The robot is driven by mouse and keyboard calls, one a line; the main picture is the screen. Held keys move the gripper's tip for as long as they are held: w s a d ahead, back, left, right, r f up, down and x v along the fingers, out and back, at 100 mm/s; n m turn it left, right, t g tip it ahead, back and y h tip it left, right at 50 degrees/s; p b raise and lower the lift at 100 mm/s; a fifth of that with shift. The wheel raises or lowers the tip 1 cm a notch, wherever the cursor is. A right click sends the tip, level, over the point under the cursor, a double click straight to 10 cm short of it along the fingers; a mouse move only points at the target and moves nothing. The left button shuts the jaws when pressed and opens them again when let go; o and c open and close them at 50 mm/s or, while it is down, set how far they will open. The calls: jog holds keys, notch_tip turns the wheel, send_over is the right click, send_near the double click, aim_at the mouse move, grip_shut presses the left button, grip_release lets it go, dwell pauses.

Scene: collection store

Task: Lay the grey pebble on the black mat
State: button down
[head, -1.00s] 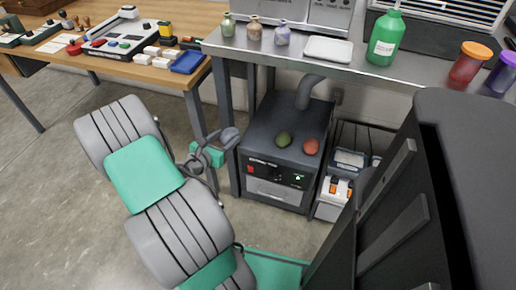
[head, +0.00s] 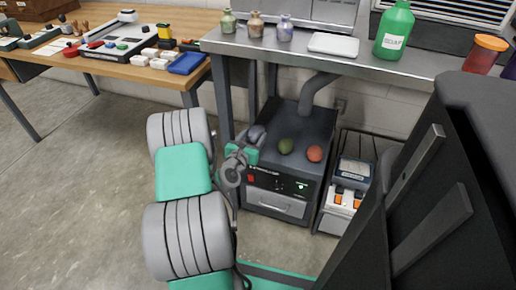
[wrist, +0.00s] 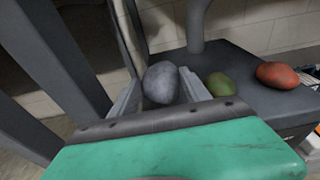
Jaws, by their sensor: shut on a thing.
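The grey pebble (wrist: 160,83) is held between the two fingers of my gripper (wrist: 160,92) in the wrist view. In the head view, the pebble (head: 257,132) shows at the end of my gripper (head: 250,142), by the left edge of the dark cabinet's top (head: 305,122). A green pebble (head: 286,146) and a red pebble (head: 314,153) lie on that top, to the right of my gripper. They also show in the wrist view, green (wrist: 220,84) and red (wrist: 277,75). I cannot make out a separate black mat.
A metal bench (head: 300,52) with small vases and a green bottle (head: 394,30) overhangs behind the cabinet. A bench leg (head: 222,98) stands close to my gripper. A pipe (head: 312,92) rises from the cabinet's back. A white-and-orange device (head: 342,197) stands at right.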

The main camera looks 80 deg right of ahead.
aim_at(257, 139)
jog(key=d+f, duration=0.2)
jog(key=f+b, duration=0.1)
jog(key=shift+s+d+f, duration=0.35)
jog(key=shift+d, duration=0.05)
notch_tip(257, 139, down, 3)
jog(key=shift+d+f+b, duration=0.1)
jog(key=shift+d+b, duration=0.05)
jog(key=shift+b, duration=0.85)
jog(key=c, duration=0.9)
grip_release()
jog(key=shift+s+f, duration=0.1)
jog(key=shift+c, duration=0.2)
jog(key=o, duration=0.4)
jog(key=shift+o, duration=0.2)
